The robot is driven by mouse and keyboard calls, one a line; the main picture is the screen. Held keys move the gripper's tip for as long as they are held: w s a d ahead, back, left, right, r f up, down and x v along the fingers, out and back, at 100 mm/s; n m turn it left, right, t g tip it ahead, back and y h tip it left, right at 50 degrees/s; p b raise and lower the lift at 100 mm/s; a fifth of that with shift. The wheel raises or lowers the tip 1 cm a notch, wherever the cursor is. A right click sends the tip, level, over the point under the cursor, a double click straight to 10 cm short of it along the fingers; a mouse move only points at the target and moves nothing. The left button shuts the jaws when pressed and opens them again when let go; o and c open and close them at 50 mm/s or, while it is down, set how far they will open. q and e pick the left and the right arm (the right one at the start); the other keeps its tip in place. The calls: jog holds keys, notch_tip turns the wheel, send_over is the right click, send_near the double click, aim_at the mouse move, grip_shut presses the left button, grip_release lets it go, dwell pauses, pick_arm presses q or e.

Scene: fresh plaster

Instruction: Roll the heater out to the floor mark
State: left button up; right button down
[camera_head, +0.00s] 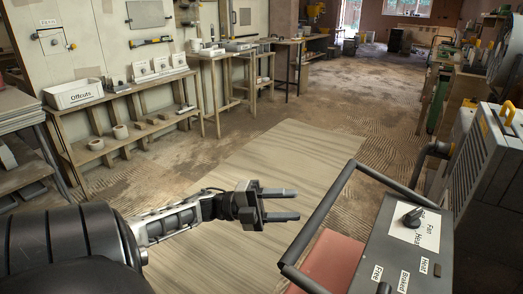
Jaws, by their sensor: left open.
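The heater (400,250) stands close in front of me at the lower right. Its dark sloping panel has a knob (413,217) on a white label reading "Fan" and "Heat", and tags reading "Free" and "Braked". A dark tubular handle (320,212) rises from its left side. My left gripper (297,204) is open and empty, its fingers pointing right toward the handle; a small gap shows between fingertips and handle. My right gripper is out of view. I cannot make out a clear floor mark.
A pale wood-grained sheet (290,150) lies on the floor ahead. A grey louvred unit (480,170) with a yellow handle stands at the right. A bench with an "Offcuts" box (73,95) lines the left wall. The dusty floor beyond is open.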

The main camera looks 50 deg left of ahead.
pick_arm(q)
jog(key=v, duration=0.6)
jog(key=shift+r, duration=0.15)
dwell(0.3)
